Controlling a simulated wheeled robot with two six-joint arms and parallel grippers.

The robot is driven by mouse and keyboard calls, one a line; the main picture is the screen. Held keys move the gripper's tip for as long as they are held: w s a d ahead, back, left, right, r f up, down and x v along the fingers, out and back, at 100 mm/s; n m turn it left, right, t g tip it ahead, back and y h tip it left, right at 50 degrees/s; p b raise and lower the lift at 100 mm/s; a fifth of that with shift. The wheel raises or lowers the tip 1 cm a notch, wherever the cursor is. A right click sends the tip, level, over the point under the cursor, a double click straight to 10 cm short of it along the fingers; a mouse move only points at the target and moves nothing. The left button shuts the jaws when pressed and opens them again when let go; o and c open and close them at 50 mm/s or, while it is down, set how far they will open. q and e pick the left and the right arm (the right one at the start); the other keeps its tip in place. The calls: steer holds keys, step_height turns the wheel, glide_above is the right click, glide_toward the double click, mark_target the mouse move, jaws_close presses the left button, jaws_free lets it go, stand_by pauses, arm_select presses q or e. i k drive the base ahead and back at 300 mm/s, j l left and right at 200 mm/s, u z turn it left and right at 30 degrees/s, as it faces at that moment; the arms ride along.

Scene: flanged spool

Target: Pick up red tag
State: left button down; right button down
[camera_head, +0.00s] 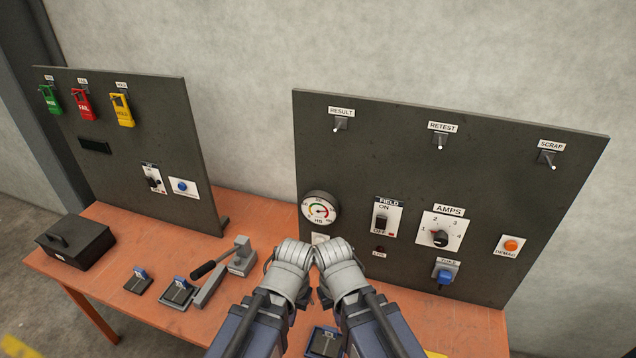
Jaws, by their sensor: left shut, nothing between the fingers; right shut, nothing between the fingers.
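The red tag (83,106), marked FAIL, hangs from a hook near the top of the left dark panel (150,125). It hangs between a green tag (49,99) and a yellow tag (122,111). My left gripper (306,297) and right gripper (324,298) are close together low in the middle, at the ends of my folded arms. Both are shut and empty, well to the right of and below the red tag. My wrists hide most of their fingers.
The right panel (450,180) has empty labelled hooks, a gauge (320,208), switches and a dial. On the orange table (140,240) stand a black box (76,242), small dark blocks (138,281) and a lever device (225,265). The space before the left panel's tags is clear.

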mark_target(85, 107)
steer(key=k+j+u, duration=0.15)
steer(key=j+u, duration=0.4)
steer(key=j, duration=0.3)
steer(key=k+j+u, duration=0.1)
steer(key=j+u, duration=0.2)
steer(key=j, duration=0.15)
